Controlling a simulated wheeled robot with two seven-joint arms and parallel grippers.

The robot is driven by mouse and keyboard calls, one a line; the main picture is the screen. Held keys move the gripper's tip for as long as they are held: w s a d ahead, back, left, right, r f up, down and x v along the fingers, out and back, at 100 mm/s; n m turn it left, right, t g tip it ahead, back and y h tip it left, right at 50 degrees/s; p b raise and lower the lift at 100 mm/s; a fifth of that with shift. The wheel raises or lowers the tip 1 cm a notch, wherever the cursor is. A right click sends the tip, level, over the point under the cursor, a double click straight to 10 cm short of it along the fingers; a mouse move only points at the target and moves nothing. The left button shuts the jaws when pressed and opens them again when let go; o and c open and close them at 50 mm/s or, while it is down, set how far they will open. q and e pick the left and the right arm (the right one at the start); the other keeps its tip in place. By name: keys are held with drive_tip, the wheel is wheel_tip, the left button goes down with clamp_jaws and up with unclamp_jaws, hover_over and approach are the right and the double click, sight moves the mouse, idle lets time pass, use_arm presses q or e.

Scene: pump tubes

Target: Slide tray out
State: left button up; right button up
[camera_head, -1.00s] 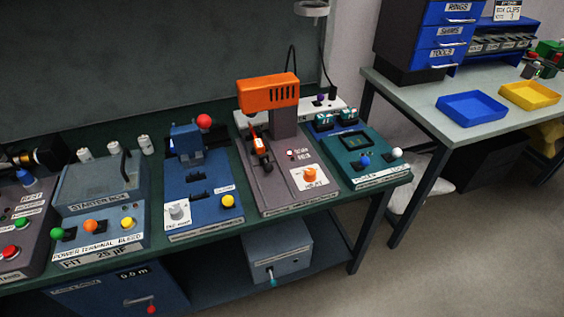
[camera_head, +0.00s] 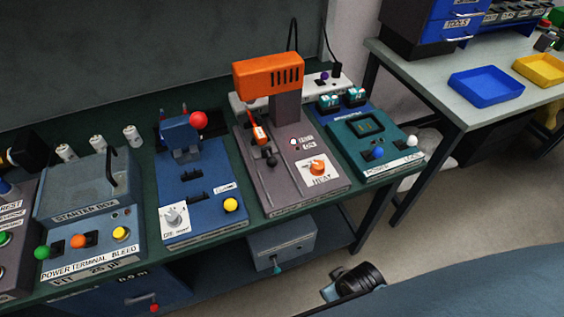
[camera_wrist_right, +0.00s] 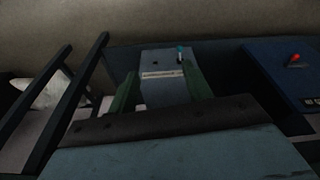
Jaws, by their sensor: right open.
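A grey box (camera_head: 285,242) with a white label and a teal lever (camera_head: 278,268) on its front sits on the low shelf under the bench. The box also shows in the right wrist view (camera_wrist_right: 158,62), with the lever (camera_wrist_right: 180,54) on its face. My right gripper (camera_wrist_right: 160,72) is open and empty, its green fingers either side of the box in that view and apart from the lever. An orange-headed heat station (camera_head: 270,75) with two rails stands on the bench above. I cannot tell which part is the tray. My left gripper is not in view.
A blue cabinet (camera_head: 100,295) with a red knob stands left of the box under the bench. The bench leg (camera_head: 362,222) rises to the right. A blue tray (camera_head: 486,86) and a yellow tray (camera_head: 538,70) lie on the right table.

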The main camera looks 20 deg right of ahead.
drive_tip(key=w+r+t, duration=0.1)
drive_tip(key=w+r, duration=0.1)
drive_tip(key=r, duration=0.6)
drive_tip(key=w+r+t, duration=0.1)
drive_tip(key=w+r, duration=0.2)
drive_tip(key=r, duration=0.6)
drive_tip(key=m+t+y, duration=0.1)
drive_tip(key=t+y, duration=0.3)
drive_tip(key=t, duration=0.4)
approach(275, 164)
drive_tip(key=v, duration=0.4)
drive_tip(key=shift+x, duration=0.75)
drive_tip(key=b+x, duration=0.2)
drive_tip(key=x, duration=1)
drive_tip(key=shift+w, duration=0.2)
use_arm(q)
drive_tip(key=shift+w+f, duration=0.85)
use_arm(e)
clamp_jaws()
